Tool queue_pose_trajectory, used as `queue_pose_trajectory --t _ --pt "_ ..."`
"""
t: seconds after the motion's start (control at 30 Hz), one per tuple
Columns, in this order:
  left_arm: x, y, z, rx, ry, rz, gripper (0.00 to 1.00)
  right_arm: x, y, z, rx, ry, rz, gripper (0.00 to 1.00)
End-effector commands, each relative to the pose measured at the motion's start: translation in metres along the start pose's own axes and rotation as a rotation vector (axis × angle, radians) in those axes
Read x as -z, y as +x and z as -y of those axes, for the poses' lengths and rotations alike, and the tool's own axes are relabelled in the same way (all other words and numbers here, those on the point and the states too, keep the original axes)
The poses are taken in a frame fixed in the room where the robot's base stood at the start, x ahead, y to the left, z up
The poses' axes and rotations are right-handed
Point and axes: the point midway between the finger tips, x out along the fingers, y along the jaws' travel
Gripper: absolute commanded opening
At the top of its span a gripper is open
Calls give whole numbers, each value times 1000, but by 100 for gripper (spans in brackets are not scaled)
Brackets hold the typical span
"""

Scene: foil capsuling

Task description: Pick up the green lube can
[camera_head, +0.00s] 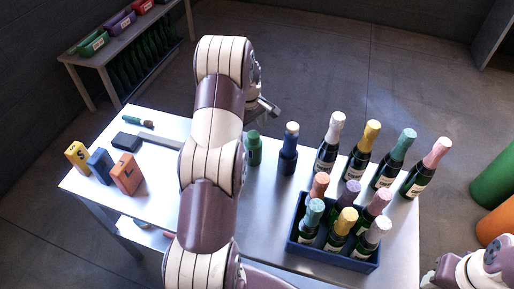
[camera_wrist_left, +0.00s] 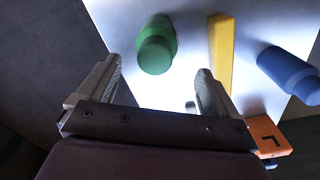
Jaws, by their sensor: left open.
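The green lube can (camera_head: 253,148) stands on the metal table just right of my left arm, beside a blue bottle (camera_head: 288,150). In the left wrist view the green can (camera_wrist_left: 156,45) lies ahead of the fingertips, between their lines and apart from both. My left gripper (camera_head: 264,107) is open and empty, raised above the table's far side; its two fingers also show in the left wrist view (camera_wrist_left: 160,68). Part of my right arm shows at the lower right of the head view, but its gripper does not.
The blue bottle (camera_wrist_left: 288,72) and a yellow bar (camera_wrist_left: 221,55) lie right of the can in the wrist view. Several foil-topped bottles (camera_head: 365,150) stand right, behind a blue crate (camera_head: 335,258) of bottles. Lettered blocks, including an orange one (camera_head: 127,174), stand left.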

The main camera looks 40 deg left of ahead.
Motion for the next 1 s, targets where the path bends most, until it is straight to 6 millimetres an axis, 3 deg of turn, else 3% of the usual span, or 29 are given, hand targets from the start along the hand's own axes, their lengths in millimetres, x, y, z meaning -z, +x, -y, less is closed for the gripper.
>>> queue_pose_trajectory --t 0.4,0.63,0.67,0.8,0.9,1.0 --pt "-1 61 -2 1 1 1 93 3 -22 0 0 0 0 43" --pt "0 66 -3 -1 1 -1 93 2 -21 0 0 0 0 43" --pt "0 66 -3 -1 1 -1 90 2 -21 0 0 0 0 43" --pt "0 66 -3 -1 1 -1 44 2 -21 0 0 0 0 43" --pt "0 65 -3 -2 1 -1 15 3 -21 0 0 0 0 43" --pt "0 65 -3 -2 1 -1 15 3 -21 0 0 0 0 43"
